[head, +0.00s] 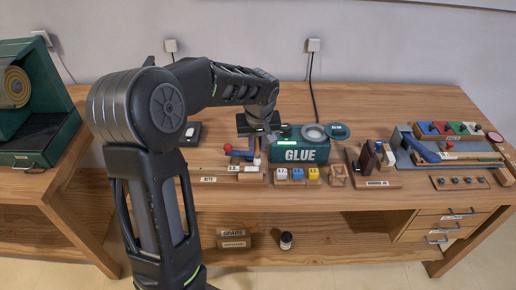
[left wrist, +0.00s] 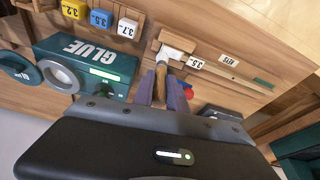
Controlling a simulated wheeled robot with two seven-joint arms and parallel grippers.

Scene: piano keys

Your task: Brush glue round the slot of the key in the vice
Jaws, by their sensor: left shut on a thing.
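My left gripper (head: 258,143) is shut on a slim wooden-handled tool, which looks like the brush (left wrist: 160,82), and points it down. In the head view it is just left of the green GLUE box (head: 306,152). The brush's lower end is close to a white-headed piece (left wrist: 177,43) on a wooden base; I cannot tell whether they touch. Blue parts with a red knob (head: 228,148), perhaps the vice, stand beside the gripper. They are partly hidden, and no slot or key clamped in them can be made out. My right gripper is not in view.
Blocks marked 3.2, 3.5 and 3.7 (head: 298,174) stand in front of the GLUE box. A dark upright holder (head: 368,160) and a grey tray with tools (head: 450,150) are to the right.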

